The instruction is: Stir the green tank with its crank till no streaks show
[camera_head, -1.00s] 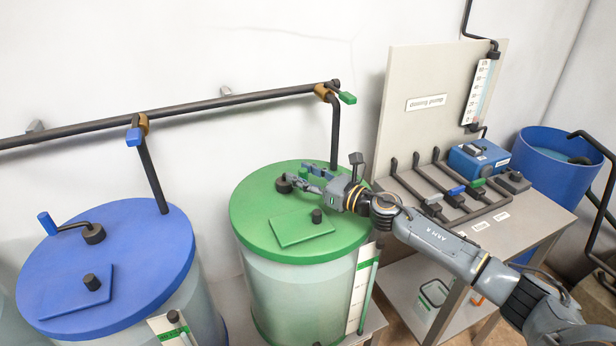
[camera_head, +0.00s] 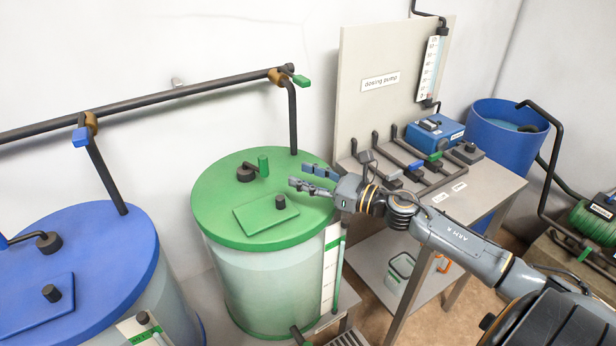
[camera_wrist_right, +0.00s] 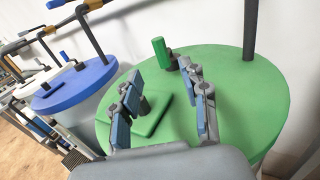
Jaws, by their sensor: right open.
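The green tank's lid (camera_head: 222,205) carries a crank with a dark hub (camera_head: 245,174) and an upright green handle (camera_head: 263,165) towards the back. A raised hatch with a dark knob (camera_head: 280,202) lies in front of it. The tank wall (camera_head: 262,285) is pale and translucent; I cannot make out streaks. My right gripper (camera_head: 305,178) is open and empty above the lid's right part, apart from the handle. In the right wrist view the green handle (camera_wrist_right: 160,52) stands beyond the open fingers (camera_wrist_right: 160,88). My left gripper is not in view.
A blue tank (camera_head: 110,235) with its own crank stands at left.

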